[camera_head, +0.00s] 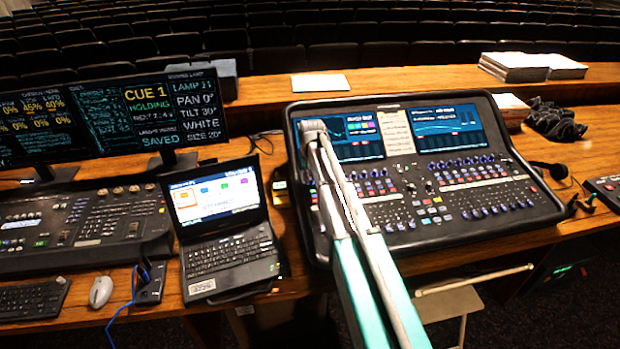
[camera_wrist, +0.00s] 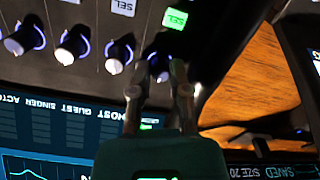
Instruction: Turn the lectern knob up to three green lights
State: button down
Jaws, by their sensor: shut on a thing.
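In the wrist view, seen upside down, a row of dark knobs with pale caps and blue-lit rings runs along the mixing desk. My gripper (camera_wrist: 159,74) is shut on the end knob (camera_wrist: 158,54), which its fingers partly hide. A green-lit SEL button (camera_wrist: 174,19) is near this knob; the neighbouring SEL button is white. The knob's own label is hidden, so I cannot read "lectern". A small green light (camera_wrist: 150,121) shows between my fingers; I cannot count any others. In the head view, my arm reaches over the mixing desk (camera_head: 405,243) and hides the knob.
Left of the mixing desk stand a laptop (camera_head: 222,228), a lighting console (camera_head: 85,225) and cue monitors (camera_head: 165,112). Headphones (camera_head: 562,180) lie at the right. Papers (camera_head: 320,83) lie on the ledge behind. The other knobs (camera_wrist: 72,46) are close beside my fingers.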

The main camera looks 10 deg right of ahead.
jog(key=shift+m, duration=0.6)
jog(key=c, duration=0.6)
grip_release()
jog(key=shift+n, duration=0.3)
